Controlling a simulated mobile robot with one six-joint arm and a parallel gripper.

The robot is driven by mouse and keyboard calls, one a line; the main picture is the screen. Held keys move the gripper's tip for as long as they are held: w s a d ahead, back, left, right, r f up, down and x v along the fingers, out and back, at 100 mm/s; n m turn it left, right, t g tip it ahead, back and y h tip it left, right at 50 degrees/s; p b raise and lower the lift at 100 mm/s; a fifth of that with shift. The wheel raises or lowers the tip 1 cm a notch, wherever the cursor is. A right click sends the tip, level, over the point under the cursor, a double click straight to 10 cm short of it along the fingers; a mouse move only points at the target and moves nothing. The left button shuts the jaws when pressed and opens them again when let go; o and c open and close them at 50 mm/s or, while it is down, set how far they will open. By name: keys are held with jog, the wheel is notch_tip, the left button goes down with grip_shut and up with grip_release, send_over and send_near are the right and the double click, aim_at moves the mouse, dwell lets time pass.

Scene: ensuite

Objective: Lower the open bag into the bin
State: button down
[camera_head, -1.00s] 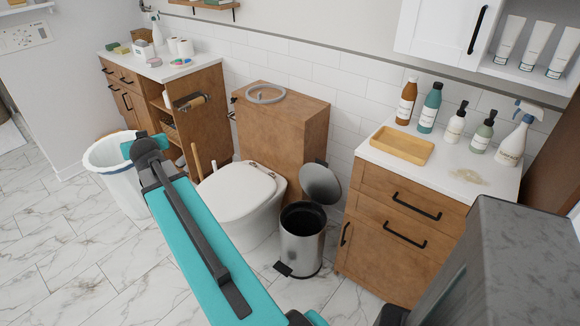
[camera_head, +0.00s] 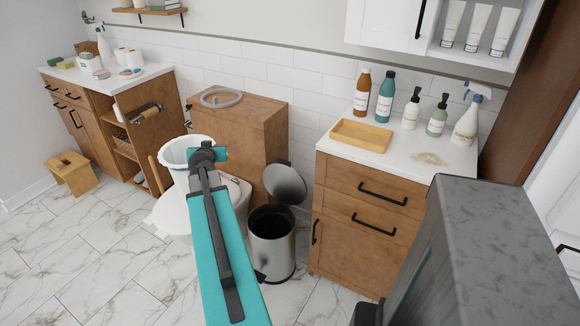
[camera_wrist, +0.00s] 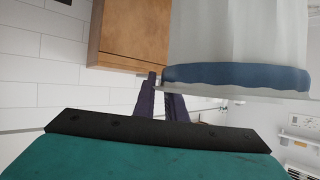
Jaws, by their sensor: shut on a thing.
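The bag (camera_head: 178,152) is white with a blue rim and hangs open at the end of my arm, overlapping the toilet area in the head view. In the wrist view the bag (camera_wrist: 235,35) fills the upper right, with its blue band (camera_wrist: 235,76) near my gripper. My gripper (camera_wrist: 168,100) has its dark fingers closed at the bag's edge; the exact contact is partly hidden. The bin (camera_head: 273,247) is a metal pedal bin on the floor, right of the bag and my arm. Its round lid (camera_head: 285,184) stands open, and its dark inside shows.
The toilet (camera_head: 232,190) is left of the bin, partly behind my arm. A wooden cabinet (camera_head: 365,215) with a tray and several bottles on top stands right of the bin. A wooden stool (camera_head: 72,170) is far left. Marble floor at lower left is clear.

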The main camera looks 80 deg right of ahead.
jog(key=s+d+f+m+g+b, duration=0.1)
jog(key=s+d+f, duration=0.2)
jog(key=s, duration=0.6)
jog(key=s+d+f+m+g+b, duration=0.1)
jog(key=s+d+f+m+g, duration=0.1)
jog(key=s, duration=0.7)
jog(key=s+d+f+m+g+h+b, duration=0.1)
jog(key=s+d+f, duration=0.4)
jog(key=s, duration=0.3)
jog(key=shift+s+d+m+g, duration=0.3)
jog(key=shift+s+d+g, duration=0.1)
jog(key=shift+d, duration=0.4)
jog(key=shift+f, duration=0.25)
notch_tip(320, 180, down, 23)
jog(key=b, duration=2.2)
jog(key=shift+r, duration=0.15)
jog(key=shift+w+a+b, duration=0.15)
jog(key=shift+w+b, duration=0.05)
jog(key=shift+b, duration=0.85)
